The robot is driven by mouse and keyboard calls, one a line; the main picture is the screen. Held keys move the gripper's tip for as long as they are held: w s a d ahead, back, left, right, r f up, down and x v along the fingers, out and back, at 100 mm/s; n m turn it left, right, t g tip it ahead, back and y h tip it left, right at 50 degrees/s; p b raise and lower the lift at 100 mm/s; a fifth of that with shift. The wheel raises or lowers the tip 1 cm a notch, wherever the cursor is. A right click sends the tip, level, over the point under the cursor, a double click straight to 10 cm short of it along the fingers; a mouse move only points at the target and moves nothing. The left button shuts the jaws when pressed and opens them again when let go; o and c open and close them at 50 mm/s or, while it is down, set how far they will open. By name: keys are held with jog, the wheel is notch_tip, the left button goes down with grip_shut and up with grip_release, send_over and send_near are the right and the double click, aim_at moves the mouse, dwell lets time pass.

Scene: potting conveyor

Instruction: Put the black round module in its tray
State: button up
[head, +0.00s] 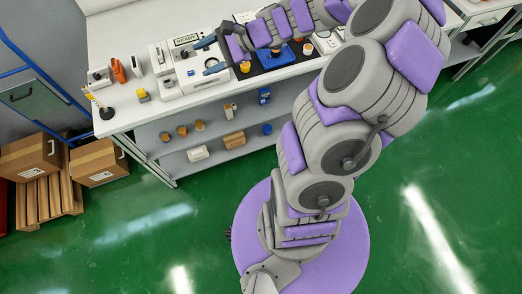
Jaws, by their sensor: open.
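I see nothing held between the fingers. A blue tray (272,57) lies on the dark belt to the right of my gripper, partly hidden by my arm. I cannot tell whether that spot is the black round module; the module is too small or hidden to make out surely.
Small orange-yellow parts (245,67) sit near the belt. Shelves (212,125) below hold small items. Cardboard boxes (97,162) stand at left. The green floor in front is clear.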

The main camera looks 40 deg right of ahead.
jog(key=s+a+r+n+g+h, duration=0.25)
jog(key=s+a+n+g, duration=0.35)
jog(key=s+a+n, duration=0.6)
jog(key=s+d+n+g+h, duration=0.1)
jog(key=s+d+n+h, duration=0.1)
jog(key=s, duration=0.8)
jog(key=s+d+n+g+h, duration=0.1)
jog(key=s+d+h, duration=0.4)
jog(key=s, duration=0.5)
jog(key=shift+n+h, duration=0.55)
jog(key=shift+n, duration=0.35)
jog(key=shift+r, duration=0.1)
jog(key=shift+a, duration=0.15)
